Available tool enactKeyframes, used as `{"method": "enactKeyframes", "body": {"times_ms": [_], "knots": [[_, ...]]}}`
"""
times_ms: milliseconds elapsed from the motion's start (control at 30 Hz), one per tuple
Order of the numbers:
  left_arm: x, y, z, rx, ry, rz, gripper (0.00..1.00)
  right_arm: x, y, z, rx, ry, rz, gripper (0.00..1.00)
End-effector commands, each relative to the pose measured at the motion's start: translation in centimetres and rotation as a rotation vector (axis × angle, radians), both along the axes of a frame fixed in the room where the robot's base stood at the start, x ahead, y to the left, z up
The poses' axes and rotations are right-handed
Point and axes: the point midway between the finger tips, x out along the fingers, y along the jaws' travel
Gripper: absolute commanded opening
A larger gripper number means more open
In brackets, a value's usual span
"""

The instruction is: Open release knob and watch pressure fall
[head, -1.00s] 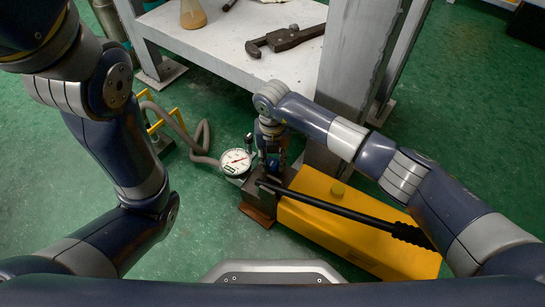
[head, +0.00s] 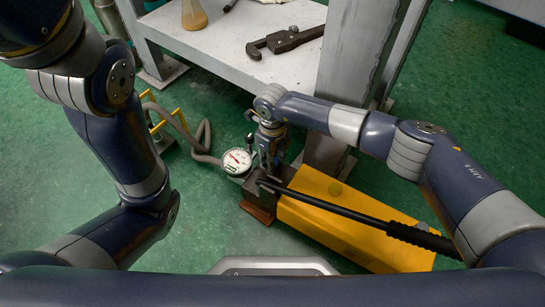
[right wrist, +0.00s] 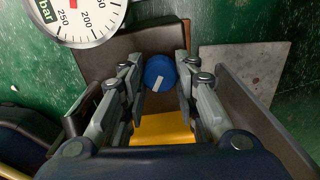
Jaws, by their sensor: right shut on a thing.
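The blue release knob (right wrist: 160,73) shows in the right wrist view, with a tilted white mark on its face. My right gripper (right wrist: 160,85) is shut on it, one finger on each side. In the head view my right gripper (head: 268,160) points down at the pump's head, and its wrist hides the knob. The pressure gauge (head: 237,161) stands just left of the gripper, its white dial facing up with a red needle. In the right wrist view the gauge (right wrist: 90,22) is cut off by the top edge. My left gripper is out of view.
The yellow pump body (head: 350,225) lies on the green floor with a black lever (head: 350,213) along it. A grey hose (head: 190,145) runs left from the gauge. A bench with a grey shelf (head: 215,45) and metal leg stands close behind my right gripper.

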Motion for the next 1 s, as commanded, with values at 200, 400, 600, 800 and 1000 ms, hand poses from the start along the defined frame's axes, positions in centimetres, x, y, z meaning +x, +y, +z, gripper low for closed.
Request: {"method": "enactKeyframes", "body": {"times_ms": [200,400,600,800,1000], "knots": [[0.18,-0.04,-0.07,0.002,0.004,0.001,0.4,0.1,-0.04,-0.01,-0.001,-0.003,0.166,0.05],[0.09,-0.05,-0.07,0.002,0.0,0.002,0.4,0.11,-0.03,0.0,-0.001,-0.003,0.273,0.05],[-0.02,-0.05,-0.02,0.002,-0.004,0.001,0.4,0.09,-0.02,0.0,0.0,-0.002,0.331,0.05],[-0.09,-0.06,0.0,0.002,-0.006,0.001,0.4,0.08,0.0,0.0,0.0,-0.003,0.35,0.05],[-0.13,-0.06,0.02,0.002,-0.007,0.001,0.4,0.08,0.02,0.0,0.0,-0.003,0.352,0.05]]}}
